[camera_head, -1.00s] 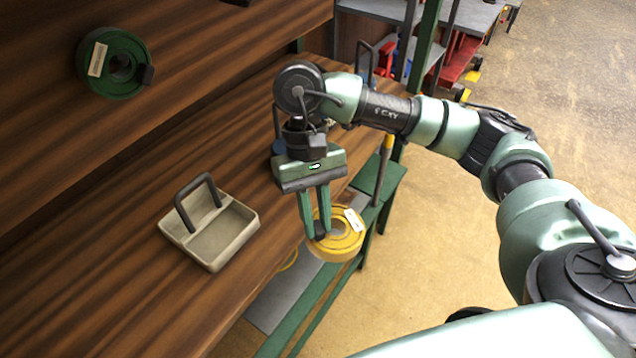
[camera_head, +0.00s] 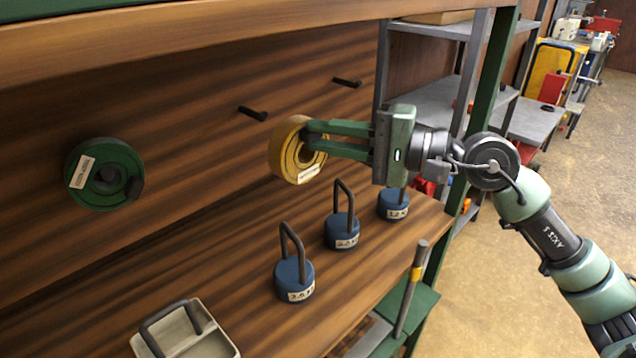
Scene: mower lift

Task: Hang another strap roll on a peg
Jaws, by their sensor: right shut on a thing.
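My right gripper (camera_head: 312,140) is shut on a yellow strap roll (camera_head: 285,152). It holds the roll upright above the wooden bench, in front of the wooden back panel, with a white label at its lower edge. A green strap roll (camera_head: 88,197) hangs on a peg at the left of the panel. Two bare dark pegs stick out of the panel: a middle peg (camera_head: 252,114) just up and left of the yellow roll, and a right peg (camera_head: 347,82) above and right of it. The yellow roll looks apart from both. My left gripper is not in view.
Several blue weights with handles stand on the bench: a front one (camera_head: 293,280), a middle one (camera_head: 341,232) and a back one (camera_head: 392,205). A beige tray (camera_head: 205,347) with a handle sits at the bottom left. A green post (camera_head: 484,110) stands right of my gripper.

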